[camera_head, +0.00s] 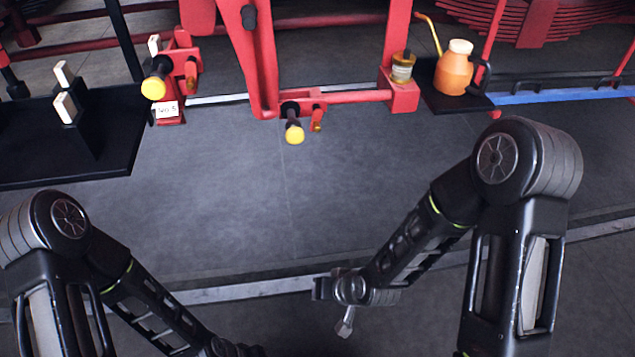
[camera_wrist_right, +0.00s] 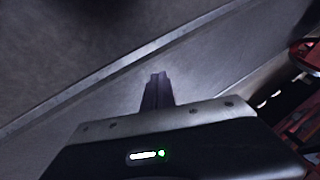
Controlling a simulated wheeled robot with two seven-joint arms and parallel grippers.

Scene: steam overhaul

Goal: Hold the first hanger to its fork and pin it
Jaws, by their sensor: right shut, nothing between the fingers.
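Red hanging links (camera_head: 252,60) come down at the top middle of the head view; I cannot tell which one is the first hanger. Beside their lower end is a small red bracket (camera_head: 312,98) with a yellow-ended dark pin or handle (camera_head: 294,131). A second red bracket (camera_head: 181,65) at the upper left carries another yellow-ended piece (camera_head: 154,87). Which part is the fork is unclear. My right gripper (camera_head: 345,325) is low over the floor, well short of the red work; its fingers are shut and empty in the right wrist view (camera_wrist_right: 157,90). My left gripper is out of view.
A black shelf (camera_head: 100,165) at the left holds white-topped pieces (camera_head: 65,107). An orange jug (camera_head: 454,70) stands on a dark shelf (camera_head: 440,101) at the right, beside a brass-coloured cup (camera_head: 403,66). The floor (camera_head: 240,210) between my arms and the red work is clear.

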